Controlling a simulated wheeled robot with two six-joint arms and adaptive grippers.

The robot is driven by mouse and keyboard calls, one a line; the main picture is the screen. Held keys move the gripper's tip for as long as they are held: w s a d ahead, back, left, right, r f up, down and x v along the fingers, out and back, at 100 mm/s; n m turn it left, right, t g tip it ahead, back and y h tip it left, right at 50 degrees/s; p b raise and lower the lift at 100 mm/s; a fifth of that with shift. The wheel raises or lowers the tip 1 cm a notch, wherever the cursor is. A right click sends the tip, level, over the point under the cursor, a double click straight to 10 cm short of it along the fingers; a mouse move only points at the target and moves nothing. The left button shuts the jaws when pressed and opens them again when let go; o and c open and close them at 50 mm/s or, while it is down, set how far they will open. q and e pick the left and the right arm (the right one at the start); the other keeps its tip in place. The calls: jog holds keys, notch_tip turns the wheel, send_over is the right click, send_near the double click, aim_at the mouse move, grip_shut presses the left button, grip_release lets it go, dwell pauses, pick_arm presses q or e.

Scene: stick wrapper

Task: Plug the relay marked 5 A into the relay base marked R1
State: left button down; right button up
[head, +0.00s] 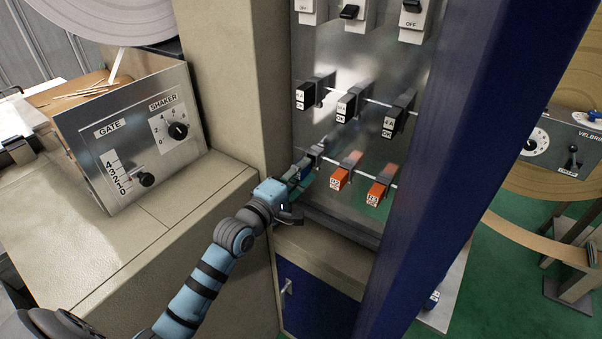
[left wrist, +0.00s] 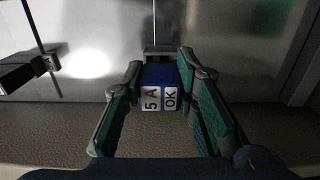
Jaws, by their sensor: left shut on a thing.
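A blue relay (left wrist: 159,74) with white labels reading 5 A and OK sits between the fingers of my left gripper (left wrist: 160,88) in the left wrist view. The gripper is shut on it. In the head view my left gripper (head: 298,177) is at the left end of the lower row in the cabinet, left of two orange units. A grey piece (left wrist: 157,52) shows just behind the relay in the left wrist view. I cannot tell whether the relay touches it or is seated. No R1 mark is readable; the fingers cover much of that spot. My right gripper is not in view.
Orange units (head: 340,178) and (head: 379,192) stand close to the right of my gripper on the same rail. Black units (head: 347,107) form a row above. The beige cabinet side (head: 233,80) is on the left, the blue door (head: 440,150) on the right.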

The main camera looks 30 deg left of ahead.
pick_arm(q)
jog(key=shift+w+d+b, duration=0.15)
jog(key=shift+w+b, duration=0.3)
jog(key=shift+w, duration=0.5)
jog(key=c, duration=1.2)
grip_release()
jog(key=shift+w, duration=0.1)
jog(key=s+a, duration=0.1)
jog(key=s, duration=1.1)
jog(key=shift+a, duration=0.35)
jog(key=shift+w, duration=0.1)
